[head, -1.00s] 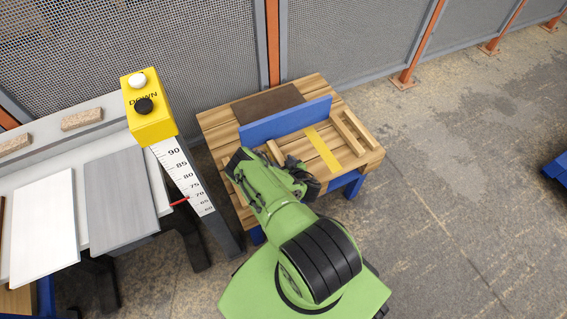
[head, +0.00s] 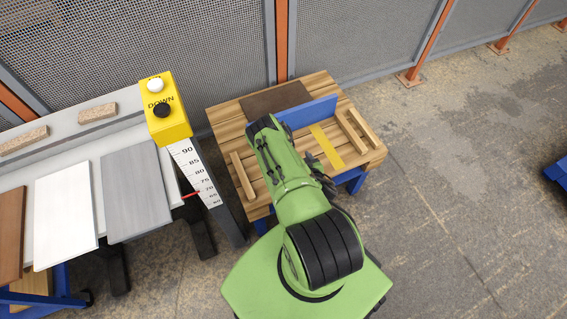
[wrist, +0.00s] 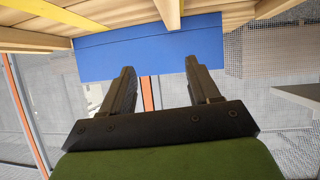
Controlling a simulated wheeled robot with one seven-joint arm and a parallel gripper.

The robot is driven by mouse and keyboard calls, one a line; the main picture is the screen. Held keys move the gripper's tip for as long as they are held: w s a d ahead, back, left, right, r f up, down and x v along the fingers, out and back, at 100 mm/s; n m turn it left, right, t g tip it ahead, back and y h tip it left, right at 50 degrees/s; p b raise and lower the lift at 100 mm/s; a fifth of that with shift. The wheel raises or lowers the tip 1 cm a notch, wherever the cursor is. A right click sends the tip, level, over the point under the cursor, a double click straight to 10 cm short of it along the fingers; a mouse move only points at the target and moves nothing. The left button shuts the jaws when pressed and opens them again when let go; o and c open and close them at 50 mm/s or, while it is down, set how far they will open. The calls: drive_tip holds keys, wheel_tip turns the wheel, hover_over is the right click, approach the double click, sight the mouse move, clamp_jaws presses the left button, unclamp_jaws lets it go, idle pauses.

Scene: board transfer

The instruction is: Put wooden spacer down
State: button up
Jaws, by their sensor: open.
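My gripper (wrist: 158,68) is open in the wrist view, its two dark fingers apart with nothing between them. In the head view my arm hides most of it. Light wooden spacers lie on the slatted wooden table: one (head: 243,176) at the left side and two close together at the right, the outer one (head: 363,128) and the inner one (head: 351,138). A wooden bar (wrist: 55,12) shows at the upper left of the wrist view. I cannot tell which spacer was held.
A blue board (head: 312,112) stands on edge on the table (head: 228,118), before a brown panel (head: 273,98). A yellow strip (head: 327,146) lies on the slats. At left are a bench with boards (head: 65,215) and a yellow button box (head: 165,110). Mesh fence stands behind.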

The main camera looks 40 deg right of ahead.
drive_tip(key=w+d+r+m+g+h, duration=0.1)
drive_tip(key=w+d+r+m+h, duration=0.15)
drive_tip(key=w+r, duration=0.6)
drive_tip(key=w+a+r+g+y, duration=0.15)
drive_tip(key=a+r, duration=0.35)
drive_tip(key=r, duration=0.7)
drive_tip(key=w+a+r+g+y, duration=0.15)
drive_tip(key=a+r, duration=0.25)
drive_tip(key=r, duration=0.7)
drive_tip(key=s+a+r+n+y, duration=0.2)
drive_tip(key=s+a+r, duration=0.7)
drive_tip(key=a+r, duration=0.25)
drive_tip(key=s+a+r+n+g+y, duration=0.1)
drive_tip(key=s+a+n, duration=0.1)
drive_tip(key=s, duration=0.6)
drive_tip(key=s+a+r+n+y, duration=0.1)
drive_tip(key=s+a+n, duration=0.1)
drive_tip(key=s+a, duration=0.3)
drive_tip(key=s, duration=0.3)
drive_tip(key=shift+a+r+g, duration=0.15)
drive_tip(key=shift+a+g, duration=0.05)
drive_tip(key=shift+g, duration=0.2)
drive_tip(key=shift+r, duration=0.1)
